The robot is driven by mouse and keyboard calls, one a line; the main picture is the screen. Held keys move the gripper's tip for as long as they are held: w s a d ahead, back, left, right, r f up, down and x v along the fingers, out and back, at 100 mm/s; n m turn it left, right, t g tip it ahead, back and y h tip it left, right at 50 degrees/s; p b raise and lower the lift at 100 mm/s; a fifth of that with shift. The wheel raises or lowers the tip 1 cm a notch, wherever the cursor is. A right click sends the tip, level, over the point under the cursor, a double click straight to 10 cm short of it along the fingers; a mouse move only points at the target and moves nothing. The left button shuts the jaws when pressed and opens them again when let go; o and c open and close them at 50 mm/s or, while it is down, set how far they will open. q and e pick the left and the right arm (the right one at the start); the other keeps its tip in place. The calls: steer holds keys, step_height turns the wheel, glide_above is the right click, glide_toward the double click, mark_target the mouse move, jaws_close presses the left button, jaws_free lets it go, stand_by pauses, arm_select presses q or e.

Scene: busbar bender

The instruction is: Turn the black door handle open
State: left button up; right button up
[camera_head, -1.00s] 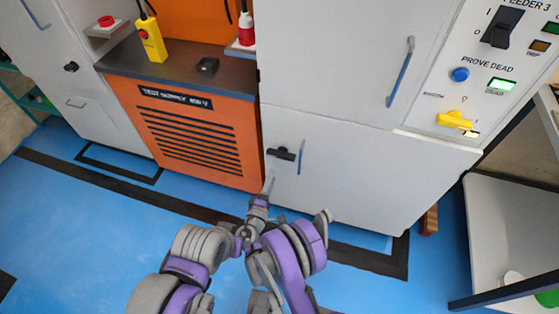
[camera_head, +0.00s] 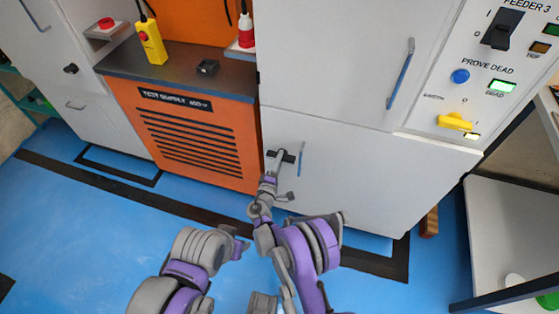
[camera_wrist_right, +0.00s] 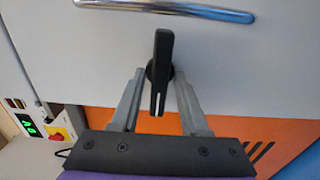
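The black door handle (camera_head: 288,157) is a short bar on the lower white cabinet door (camera_head: 350,175), close to its left edge. In the head view it lies roughly horizontal, partly covered by my right gripper (camera_head: 280,156). In the right wrist view the handle (camera_wrist_right: 160,75) stands between the two grey fingers of my right gripper (camera_wrist_right: 158,100). The fingers are apart, with a visible gap on each side of the handle. My left arm shows in the head view, but I cannot make out its gripper.
A blue-grey vertical pull bar (camera_head: 301,158) sits just right of the handle; another (camera_head: 401,71) is on the upper door. An orange panel (camera_head: 190,135) adjoins on the left. A white table (camera_head: 510,230) stands at the right. Blue floor on the left is clear.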

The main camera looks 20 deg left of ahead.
jaws_close()
steer(key=shift+m, duration=0.4)
steer(key=shift+m+b, duration=1.2)
steer(key=shift+m, duration=7.3)
steer(key=shift+o, duration=1.3)
jaws_free()
